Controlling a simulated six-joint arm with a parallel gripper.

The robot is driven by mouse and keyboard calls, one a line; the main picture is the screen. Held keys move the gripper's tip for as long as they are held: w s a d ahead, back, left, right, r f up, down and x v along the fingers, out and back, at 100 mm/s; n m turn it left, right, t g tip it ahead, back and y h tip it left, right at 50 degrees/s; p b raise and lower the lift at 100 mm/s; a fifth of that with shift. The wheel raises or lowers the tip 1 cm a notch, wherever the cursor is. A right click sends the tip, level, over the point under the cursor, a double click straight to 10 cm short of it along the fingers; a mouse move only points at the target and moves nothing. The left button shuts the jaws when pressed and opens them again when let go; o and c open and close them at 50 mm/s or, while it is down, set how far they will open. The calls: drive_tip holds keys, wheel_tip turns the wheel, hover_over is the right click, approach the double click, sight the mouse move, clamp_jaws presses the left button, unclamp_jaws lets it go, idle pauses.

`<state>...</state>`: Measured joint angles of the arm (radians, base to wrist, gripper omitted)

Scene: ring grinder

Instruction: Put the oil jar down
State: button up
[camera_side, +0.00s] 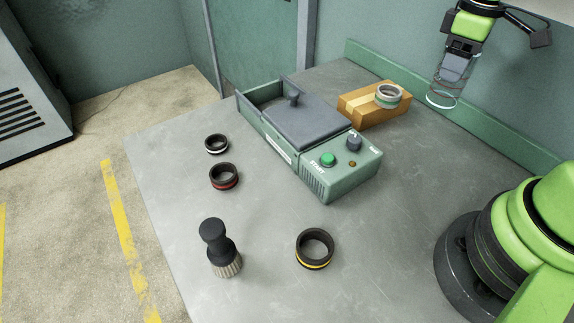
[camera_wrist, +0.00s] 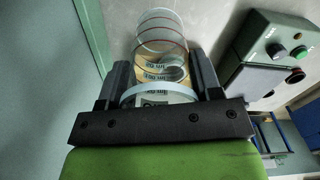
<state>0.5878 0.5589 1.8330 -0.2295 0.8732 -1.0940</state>
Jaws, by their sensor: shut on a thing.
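The oil jar (camera_side: 445,93) is a clear glass cylinder with thin coloured bands, at the upper right of the side view. My gripper (camera_side: 457,66) is shut on it from above, and the jar extends below the fingers. It appears raised above the back of the table (camera_side: 400,210), right of the wooden block; the exact height is hard to tell. In the wrist view the jar (camera_wrist: 161,35) lies between the two dark fingers of my gripper (camera_wrist: 162,80). Something tan with dark lettering shows through the glass.
A wooden block (camera_side: 360,112) carries a pale ring (camera_side: 389,96). The green grinder (camera_side: 340,183) with grey lid (camera_side: 300,120) stands mid-table. Black rings with white (camera_side: 217,145), red (camera_side: 224,177) and yellow (camera_side: 314,248) bands and a dark-handled tool (camera_side: 220,245) stand in front.

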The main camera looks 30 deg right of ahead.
drive_tip(key=w+a+n, duration=0.6)
drive_tip(key=w+a, duration=0.1)
drive_tip(key=a, duration=0.4)
drive_tip(key=s+a+n, duration=0.2)
drive_tip(key=a+n, duration=1.1)
drive_tip(key=a, duration=1.6)
drive_tip(key=shift+s+a+f, duration=0.1)
drive_tip(key=shift+s+f, duration=0.05)
drive_tip(key=shift+f, duration=2.3)
drive_tip(key=shift+s+a+f, duration=0.1)
drive_tip(key=shift+f, duration=2.35)
drive_tip(key=shift+f, duration=0.1)
drive_tip(key=o, duration=0.9)
